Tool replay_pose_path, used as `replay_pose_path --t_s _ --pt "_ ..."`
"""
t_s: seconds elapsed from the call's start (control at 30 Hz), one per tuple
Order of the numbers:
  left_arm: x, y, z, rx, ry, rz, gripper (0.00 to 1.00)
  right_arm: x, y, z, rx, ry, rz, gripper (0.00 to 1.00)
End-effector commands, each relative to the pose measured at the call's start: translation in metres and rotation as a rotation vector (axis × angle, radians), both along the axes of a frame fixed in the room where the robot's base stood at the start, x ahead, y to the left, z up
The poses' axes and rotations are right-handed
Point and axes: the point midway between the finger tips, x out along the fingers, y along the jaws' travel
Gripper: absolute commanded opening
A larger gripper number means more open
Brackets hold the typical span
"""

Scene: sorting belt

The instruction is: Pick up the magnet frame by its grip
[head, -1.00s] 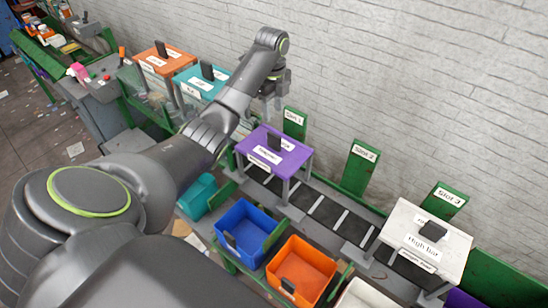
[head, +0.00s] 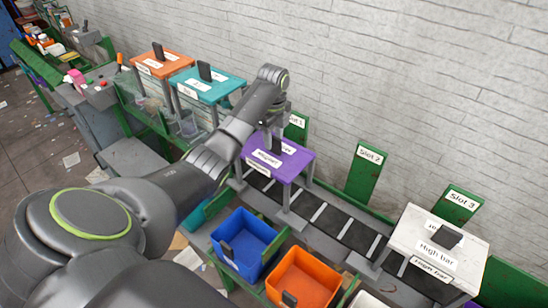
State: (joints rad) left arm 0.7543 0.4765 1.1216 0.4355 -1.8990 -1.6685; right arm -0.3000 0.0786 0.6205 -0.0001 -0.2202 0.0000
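A purple-topped frame (head: 298,164) stands over the belt; its label is blurred but seems to read "Magnet". Its black grip on top is largely hidden by my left gripper (head: 275,143). My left arm reaches across from the left, and the gripper points down at the grip, fingers low around or beside it. I cannot tell whether the fingers touch or have closed on the grip. The frame stands level on its legs. My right gripper is not in view.
A white "High bar" frame (head: 412,241) stands right. Teal (head: 226,92) and orange (head: 174,68) frames stand back left. Green plates Slot 2 (head: 361,181) and Slot 3 (head: 452,209) line the wall side. Blue (head: 240,262) and orange (head: 312,278) bins stand in front. The belt (head: 330,220) is clear between the purple and white frames.

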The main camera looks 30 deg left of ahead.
Motion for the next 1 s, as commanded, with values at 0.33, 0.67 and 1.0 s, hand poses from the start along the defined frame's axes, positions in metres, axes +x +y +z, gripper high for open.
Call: replay_pose_path --t_s 0.33,0.67,1.0 --pt "0.003 -0.001 -0.035 -0.001 0.001 -0.001 0.38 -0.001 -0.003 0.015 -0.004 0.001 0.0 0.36" --pt "0.003 -0.001 -0.036 0.0 0.001 -0.001 0.22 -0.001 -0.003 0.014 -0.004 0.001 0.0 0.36" --pt "0.003 0.0 -0.035 0.0 0.001 0.0 0.0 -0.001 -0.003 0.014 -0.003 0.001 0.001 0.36"
